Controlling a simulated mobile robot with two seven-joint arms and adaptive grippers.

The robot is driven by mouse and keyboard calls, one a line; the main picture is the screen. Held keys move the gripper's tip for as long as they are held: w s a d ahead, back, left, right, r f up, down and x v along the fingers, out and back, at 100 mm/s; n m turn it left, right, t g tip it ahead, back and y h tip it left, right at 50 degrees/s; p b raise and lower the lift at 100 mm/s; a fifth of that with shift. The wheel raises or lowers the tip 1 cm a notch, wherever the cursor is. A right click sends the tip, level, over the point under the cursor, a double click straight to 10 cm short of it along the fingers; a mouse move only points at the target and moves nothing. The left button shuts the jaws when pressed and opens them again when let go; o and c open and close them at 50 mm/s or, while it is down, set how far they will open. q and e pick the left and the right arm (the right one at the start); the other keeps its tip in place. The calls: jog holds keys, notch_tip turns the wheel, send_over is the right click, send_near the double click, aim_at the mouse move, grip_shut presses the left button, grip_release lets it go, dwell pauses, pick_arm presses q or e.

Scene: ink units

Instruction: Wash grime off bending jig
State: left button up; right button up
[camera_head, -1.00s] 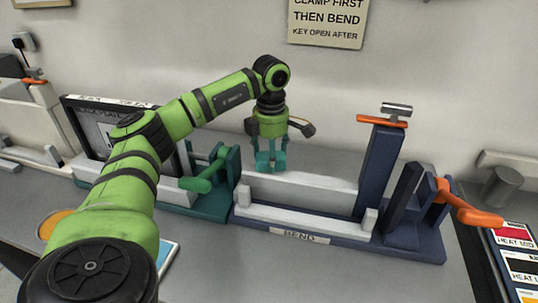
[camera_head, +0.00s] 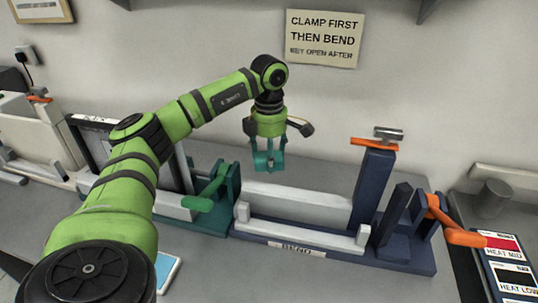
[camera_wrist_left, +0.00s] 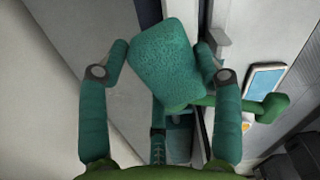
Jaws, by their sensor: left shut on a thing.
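The blue bending jig (camera_head: 390,255) with a "BEND" label stands on the bench in the head view, right of centre. It has a pale bar, an upright blue post and an orange-handled lever. I cannot make out grime on it. My left gripper (camera_head: 268,162) hangs pointing down above and behind the jig's left end. In the left wrist view, the gripper (camera_wrist_left: 160,68) is shut on a teal, rough-textured block (camera_wrist_left: 168,58) like a scrubbing pad. The block hides part of what lies below. My right gripper is not in view.
A green clamp with a lever (camera_head: 205,190) adjoins the jig on the left, with a dark-framed panel (camera_head: 95,140) beyond. A heat-label board (camera_head: 500,262) lies right, near a grey cylinder (camera_head: 492,198). A blue-edged device (camera_head: 168,270) lies at the front. A wall sign (camera_head: 323,38) hangs behind.

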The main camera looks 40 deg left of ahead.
pick_arm(q)
notch_tip(320, 180, up, 3)
jog(key=p, duration=0.2)
jog(key=shift+r+p, duration=0.1)
jog(key=shift+p, duration=0.3)
dwell(0.5)
